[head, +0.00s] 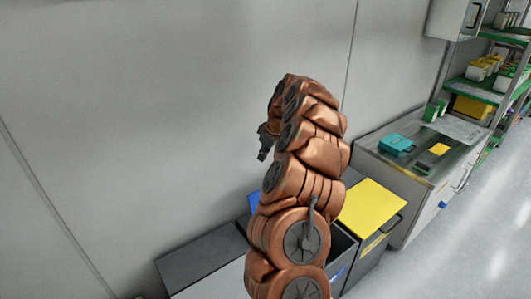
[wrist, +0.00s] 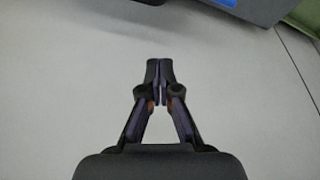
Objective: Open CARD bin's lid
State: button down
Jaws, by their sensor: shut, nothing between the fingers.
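A row of bins stands along the wall in the head view. One has a shut dark grey lid (head: 205,254), one has a shut yellow lid (head: 370,207), and between them a bin with a dark opening (head: 343,246) is partly hidden by my arm. A blue panel (head: 253,201) shows behind the arm, perhaps a raised lid. I cannot read which bin is marked CARD. My gripper (head: 262,154) is high above the bins, near the wall, touching nothing. In the wrist view my gripper (wrist: 158,80) is shut and empty.
A counter (head: 405,165) with a teal box (head: 396,144) stands right of the yellow-lidded bin. Shelves (head: 480,85) stand farther back. The wall (head: 150,120) is bare behind the bins. A dark grey edge (wrist: 258,10) with blue beside it crosses the wrist view's top.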

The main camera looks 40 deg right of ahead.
notch_tip(320, 180, down, 6)
jog(key=s+p, duration=0.1)
jog(key=p, duration=0.1)
jog(key=shift+s+d, duration=0.25)
jog(key=shift+s, duration=0.1)
dwell(0.6)
